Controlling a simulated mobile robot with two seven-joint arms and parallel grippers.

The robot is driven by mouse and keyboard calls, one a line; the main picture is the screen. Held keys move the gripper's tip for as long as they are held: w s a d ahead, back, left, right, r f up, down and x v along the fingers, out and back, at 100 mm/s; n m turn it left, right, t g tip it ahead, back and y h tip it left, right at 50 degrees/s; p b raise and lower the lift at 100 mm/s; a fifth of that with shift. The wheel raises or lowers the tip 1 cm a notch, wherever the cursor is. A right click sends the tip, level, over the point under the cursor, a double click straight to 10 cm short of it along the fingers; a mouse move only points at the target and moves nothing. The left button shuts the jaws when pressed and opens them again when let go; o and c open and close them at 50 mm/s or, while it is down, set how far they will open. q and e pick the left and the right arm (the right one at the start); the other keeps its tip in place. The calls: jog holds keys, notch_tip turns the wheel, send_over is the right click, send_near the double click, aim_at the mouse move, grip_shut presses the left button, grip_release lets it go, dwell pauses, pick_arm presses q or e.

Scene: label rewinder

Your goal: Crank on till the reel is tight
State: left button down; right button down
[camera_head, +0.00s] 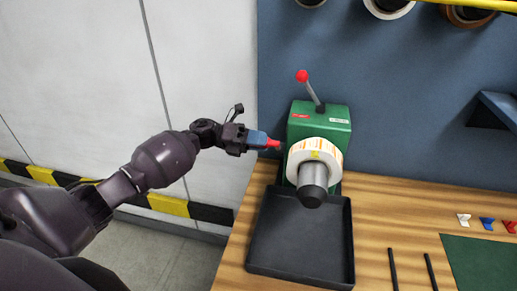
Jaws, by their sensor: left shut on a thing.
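The green label rewinder (335,123) stands at the back left of the wooden table. A lever with a red knob (302,76) leans up and left from its top. The reel (296,157), white with orange and yellow marks, sits on a grey spindle (314,176) at the front; I cannot tell how tightly it is wound. My left gripper (264,140) comes in from the left and is shut on the red crank handle (273,144), at the rewinder's left side. The fingers hide part of the handle. My right gripper is not in view.
A black tray (260,240) lies under and in front of the spindle. Two dark rods (393,270), a green mat (480,262) and small coloured clips (487,224) lie to the right. A dark bracket (497,112) and hanging rolls (388,8) are on the blue back panel.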

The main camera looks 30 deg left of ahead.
pick_arm(q)
jog(key=w+a+r+n, duration=0.1)
jog(key=w+r+n, duration=0.1)
jog(key=w+n, duration=0.4)
jog(key=n+b, duration=0.1)
jog(key=n, duration=0.2)
jog(key=shift+w+a+r+n, duration=0.25)
jog(key=shift+a+r+n, duration=0.05)
jog(key=shift+a, duration=0.05)
dwell(0.3)
